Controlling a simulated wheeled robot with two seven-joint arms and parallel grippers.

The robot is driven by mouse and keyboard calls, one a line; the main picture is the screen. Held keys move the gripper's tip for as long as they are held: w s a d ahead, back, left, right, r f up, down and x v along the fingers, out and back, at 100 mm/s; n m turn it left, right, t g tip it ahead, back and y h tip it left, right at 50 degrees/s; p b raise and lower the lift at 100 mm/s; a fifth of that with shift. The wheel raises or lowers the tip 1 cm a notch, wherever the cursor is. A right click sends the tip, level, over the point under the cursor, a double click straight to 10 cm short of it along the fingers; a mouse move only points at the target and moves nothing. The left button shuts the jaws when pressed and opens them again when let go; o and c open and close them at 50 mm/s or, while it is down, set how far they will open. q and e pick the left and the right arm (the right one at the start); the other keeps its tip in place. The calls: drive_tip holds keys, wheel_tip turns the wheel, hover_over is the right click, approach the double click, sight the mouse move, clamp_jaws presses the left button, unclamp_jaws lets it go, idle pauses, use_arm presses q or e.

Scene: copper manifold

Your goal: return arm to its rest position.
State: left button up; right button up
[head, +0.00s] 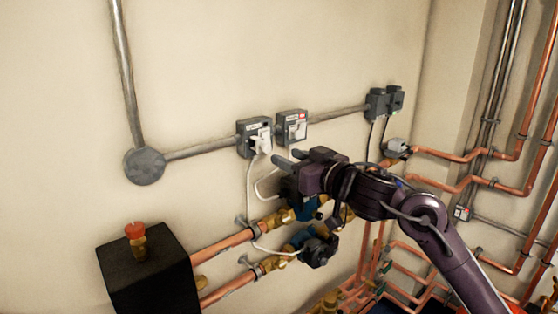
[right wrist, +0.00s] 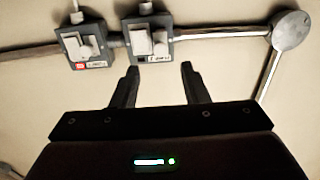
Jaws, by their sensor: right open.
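My right arm (head: 455,262) comes in from the lower right of the head view and reaches across the pipework to the wall. My right gripper (head: 286,159) is open and empty, with its fingers pointing left, just below the two wall switch boxes. In the right wrist view, its two fingers (right wrist: 159,68) stand apart, with bare wall between them. The grey switch box with a white fitting (head: 257,138) lies just beyond the fingertips, and it also shows in the right wrist view (right wrist: 150,40). No contact is visible. My left gripper is not in view.
A second switch box (head: 292,126) sits beside the first. Copper pipes (head: 230,243) with valves run below and behind my right arm, and more pipes (head: 528,150) climb the right wall. A black box (head: 150,275) with a red-topped fitting stands lower left.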

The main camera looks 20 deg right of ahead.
drive_tip(key=shift+v, duration=0.85)
